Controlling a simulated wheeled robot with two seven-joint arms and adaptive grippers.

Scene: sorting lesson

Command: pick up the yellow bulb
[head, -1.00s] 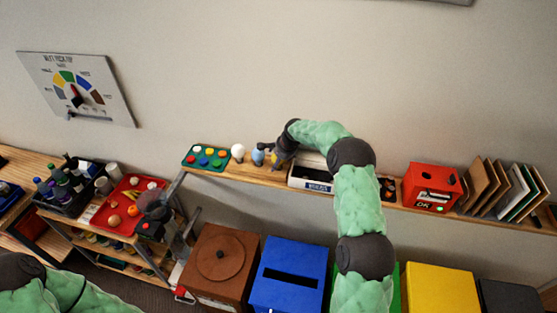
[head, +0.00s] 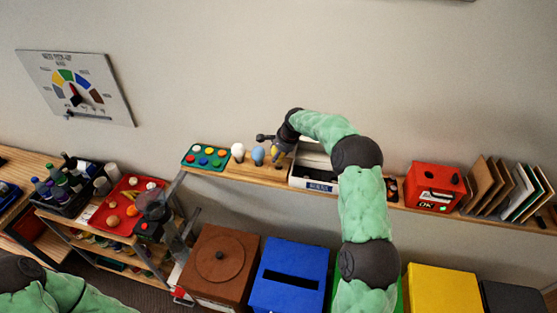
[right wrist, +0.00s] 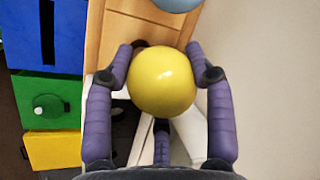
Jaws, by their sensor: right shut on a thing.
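The yellow bulb (head: 275,152) is at my right gripper (head: 277,147), over the wall shelf. In the right wrist view the round yellow bulb (right wrist: 162,81) fills the space between the purple fingers of my right gripper (right wrist: 163,75), which is shut on it. The bulb's lower part is hidden. A blue bulb (head: 258,155) stands just to its left, and its edge shows at the top of the right wrist view (right wrist: 178,4). A white bulb (head: 238,151) stands further left.
The narrow shelf (head: 225,175) also holds a green tray (head: 190,163) of coloured caps, a white labelled box (head: 300,180) close right of the gripper, and a red box (head: 437,187). Brown, blue (head: 289,275) and yellow (head: 440,290) bins stand below.

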